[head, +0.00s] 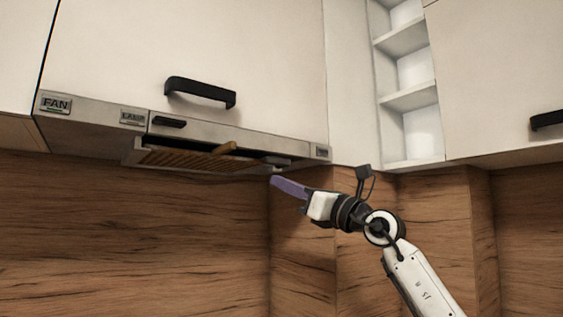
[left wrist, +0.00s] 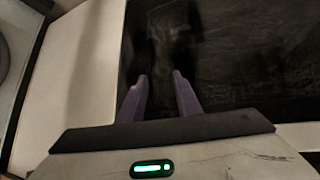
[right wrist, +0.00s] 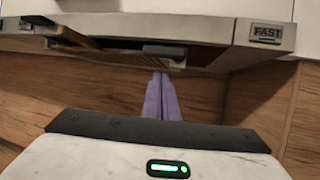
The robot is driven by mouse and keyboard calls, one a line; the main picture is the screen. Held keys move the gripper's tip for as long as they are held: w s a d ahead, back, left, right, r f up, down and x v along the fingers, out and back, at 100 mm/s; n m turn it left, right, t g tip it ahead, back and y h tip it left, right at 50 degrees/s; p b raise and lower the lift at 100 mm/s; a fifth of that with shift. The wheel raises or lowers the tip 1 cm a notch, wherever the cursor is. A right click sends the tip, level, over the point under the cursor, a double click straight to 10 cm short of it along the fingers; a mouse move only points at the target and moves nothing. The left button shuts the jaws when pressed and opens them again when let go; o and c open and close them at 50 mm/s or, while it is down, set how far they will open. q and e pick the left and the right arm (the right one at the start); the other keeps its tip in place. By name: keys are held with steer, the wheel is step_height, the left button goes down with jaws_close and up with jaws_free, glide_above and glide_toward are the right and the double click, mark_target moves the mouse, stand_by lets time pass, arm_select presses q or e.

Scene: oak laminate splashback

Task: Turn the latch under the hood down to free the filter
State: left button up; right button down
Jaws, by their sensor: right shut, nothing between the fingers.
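The hood's filter (head: 190,158) is a brown slatted panel in a pale frame under the hood (head: 85,115), with a tan bar-like handle (head: 225,147) on it. A small grey piece that looks like the latch (head: 276,160) sits at the filter's right end; it also shows in the right wrist view (right wrist: 165,49). Its exact turn is hard to tell. My right gripper (head: 274,180) is shut and empty, its purple fingertips just below and beside the latch; contact cannot be made out. My left gripper (left wrist: 160,75) is open and empty, seen only in the left wrist view.
The wooden splashback (head: 130,210) lies behind and below the hood. A cabinet with a black handle (head: 200,92) is above it, and open shelves (head: 405,100) stand to the right. A dark panel (left wrist: 240,50) lies beyond my left fingers.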

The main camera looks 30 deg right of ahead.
steer(key=shift+d+f, duration=0.2)
steer(key=shift+d, duration=0.2)
steer(key=shift+w+p, duration=0.35)
steer(key=shift+p, duration=0.05)
stand_by(0.5)
steer(key=shift+d+f, duration=0.2)
steer(key=shift+d, duration=0.25)
stand_by(0.5)
steer(key=shift+w+p, duration=0.35)
steer(key=shift+p, duration=0.1)
stand_by(0.5)
steer(key=s+f+b, duration=0.2)
steer(key=s+b, duration=0.3)
steer(key=s, duration=0.3)
steer(key=shift+d+b, duration=0.25)
steer(key=shift+b, duration=0.15)
stand_by(0.5)
